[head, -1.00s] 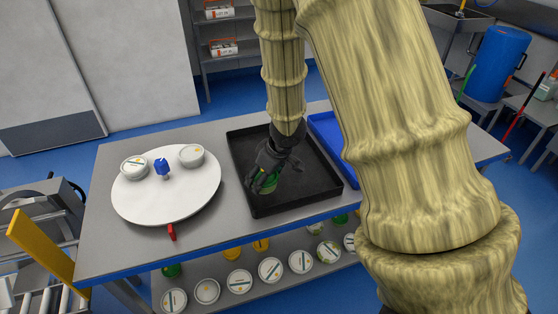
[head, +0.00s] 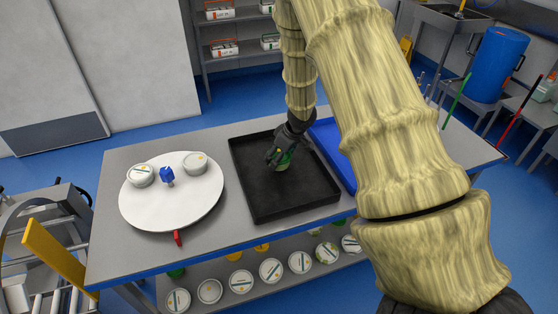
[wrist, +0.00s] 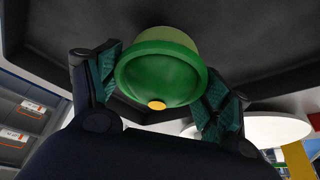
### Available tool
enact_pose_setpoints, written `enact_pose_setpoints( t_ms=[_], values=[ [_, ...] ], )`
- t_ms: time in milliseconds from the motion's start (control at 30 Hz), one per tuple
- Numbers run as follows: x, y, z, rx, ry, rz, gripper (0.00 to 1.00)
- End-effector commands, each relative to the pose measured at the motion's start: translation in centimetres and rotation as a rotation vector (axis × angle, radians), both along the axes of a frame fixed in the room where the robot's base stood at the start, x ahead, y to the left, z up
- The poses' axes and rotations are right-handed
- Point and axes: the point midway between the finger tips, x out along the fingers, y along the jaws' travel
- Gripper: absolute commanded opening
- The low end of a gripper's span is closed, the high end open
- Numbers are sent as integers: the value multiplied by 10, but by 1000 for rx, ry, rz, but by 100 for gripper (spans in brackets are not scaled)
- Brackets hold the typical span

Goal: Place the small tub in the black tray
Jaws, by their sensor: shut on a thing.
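The small tub (wrist: 160,72) is green with an orange-yellow spot. In the wrist view it sits between both fingers of my gripper (wrist: 160,90), which is shut on it. The tub is within the tray's outline. I cannot tell whether it touches the tray floor.
A white round board (head: 170,215) with two white-lidded tubs (head: 195,163) and a blue item (head: 167,174) is left of the tray. A blue tray (head: 330,140) is close on the right. Several tubs stand on the shelf below the table (head: 130,250).

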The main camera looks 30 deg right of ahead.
Motion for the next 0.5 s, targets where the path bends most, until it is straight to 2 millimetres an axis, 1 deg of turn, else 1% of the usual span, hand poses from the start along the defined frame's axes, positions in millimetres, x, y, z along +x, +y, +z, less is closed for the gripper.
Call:
enact_pose_setpoints(
  t_ms=[233,333,500],
  values=[
    [-1,1,-27,2,2,-2,49],
    [0,0,-31,1,0,-2,49],
    [0,1,-32,1,0,-2,49]
  ],
)
